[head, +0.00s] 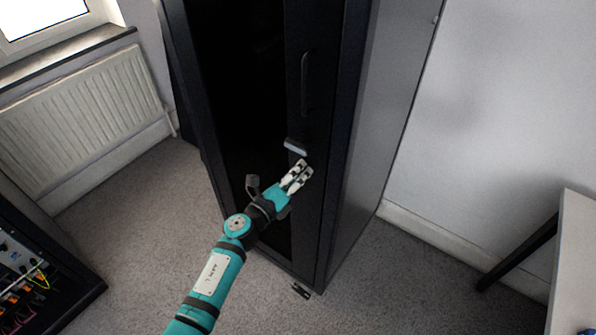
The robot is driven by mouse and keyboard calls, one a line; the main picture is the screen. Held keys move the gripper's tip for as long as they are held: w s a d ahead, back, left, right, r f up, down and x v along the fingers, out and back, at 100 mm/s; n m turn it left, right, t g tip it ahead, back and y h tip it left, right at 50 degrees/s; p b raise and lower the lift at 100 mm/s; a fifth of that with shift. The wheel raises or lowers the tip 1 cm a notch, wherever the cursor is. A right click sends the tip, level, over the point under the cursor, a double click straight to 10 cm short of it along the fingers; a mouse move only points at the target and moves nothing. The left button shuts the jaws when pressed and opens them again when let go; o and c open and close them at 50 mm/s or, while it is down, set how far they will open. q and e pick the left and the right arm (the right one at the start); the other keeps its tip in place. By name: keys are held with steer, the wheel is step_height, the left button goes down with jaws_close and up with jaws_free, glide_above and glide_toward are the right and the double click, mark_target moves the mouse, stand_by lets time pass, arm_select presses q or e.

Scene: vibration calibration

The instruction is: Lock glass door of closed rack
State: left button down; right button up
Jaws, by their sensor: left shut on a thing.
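The black rack (372,120) stands upright in the middle of the head view. Its dark glass door (245,90) is closed, with a black vertical handle (306,82) near the right edge. A small silver-grey lock piece (295,146) sits on the door frame below the handle. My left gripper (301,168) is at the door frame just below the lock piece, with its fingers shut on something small. The held thing is mostly hidden between the fingers, so I cannot tell what it is. My right gripper is out of view.
A white radiator (80,105) is on the left wall under a window. An open rack with cables (25,275) stands at lower left. A table (574,260) is at the right edge. A small dark item (301,291) lies by the rack's foot. Carpet is clear around.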

arm_select(q)
steer(key=n+p, duration=0.4)
steer(key=n, duration=1.1)
steer(key=shift+n+p, duration=0.3)
steer(key=shift+n, duration=0.1)
steer(key=shift+f, duration=0.1)
steer(key=c, duration=1)
jaws_free()
steer(key=shift+c, duration=0.2)
steer(key=v, duration=1.2)
